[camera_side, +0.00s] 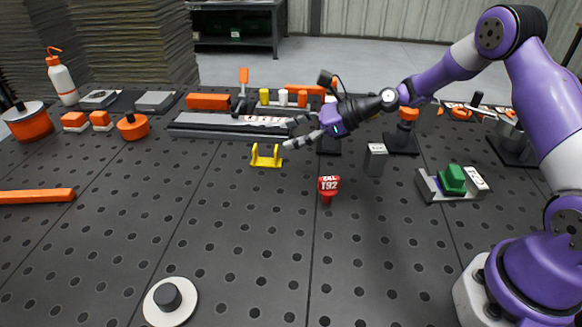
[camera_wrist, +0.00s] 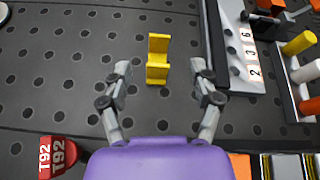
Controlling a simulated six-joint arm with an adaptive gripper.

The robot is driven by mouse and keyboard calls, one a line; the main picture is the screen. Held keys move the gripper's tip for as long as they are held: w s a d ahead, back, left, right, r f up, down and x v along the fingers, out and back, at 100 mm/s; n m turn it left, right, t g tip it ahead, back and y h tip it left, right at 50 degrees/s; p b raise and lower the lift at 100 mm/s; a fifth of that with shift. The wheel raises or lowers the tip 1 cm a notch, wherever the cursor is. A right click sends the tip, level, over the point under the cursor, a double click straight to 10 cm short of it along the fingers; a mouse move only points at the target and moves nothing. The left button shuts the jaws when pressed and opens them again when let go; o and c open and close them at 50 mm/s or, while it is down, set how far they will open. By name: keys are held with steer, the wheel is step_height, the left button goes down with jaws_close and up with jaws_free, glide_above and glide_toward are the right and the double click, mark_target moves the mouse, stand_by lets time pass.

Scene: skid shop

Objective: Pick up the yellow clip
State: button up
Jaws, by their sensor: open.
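The yellow clip (camera_side: 266,157) is a small U-shaped bracket standing on the dark perforated table, left of the middle in the side view. In the wrist view the yellow clip (camera_wrist: 158,60) lies ahead of my fingers, between their lines and a little beyond the tips. My gripper (camera_side: 288,134) is open and empty, reaching in from the right above the table near the clip. Its two grey fingers also show in the wrist view (camera_wrist: 159,66), spread wide on either side. Nothing hides the clip.
A red T92 tag piece (camera_side: 328,187) stands right of the clip, and a grey block (camera_side: 375,160) beyond it. A long grey rail with numbers (camera_side: 230,125) lies behind the clip. A white disc with a black knob (camera_side: 169,300) sits in front. The table's middle foreground is clear.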

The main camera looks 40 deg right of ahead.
mark_target(256, 151)
steer(key=shift+w+d+f+m, duration=0.2)
steer(key=shift+f+m, duration=0.25)
steer(key=shift+m, duration=0.15)
steer(key=shift+w+a+f, duration=0.2)
steer(key=shift+w+a, duration=0.05)
steer(key=x, duration=0.4)
steer(key=shift+w+a, duration=0.15)
steer(key=shift+a, duration=0.05)
steer(key=x, duration=0.5)
steer(key=shift+a+f, duration=0.15)
steer(key=shift+f, duration=0.15)
steer(key=shift+s, duration=0.2)
jaws_close()
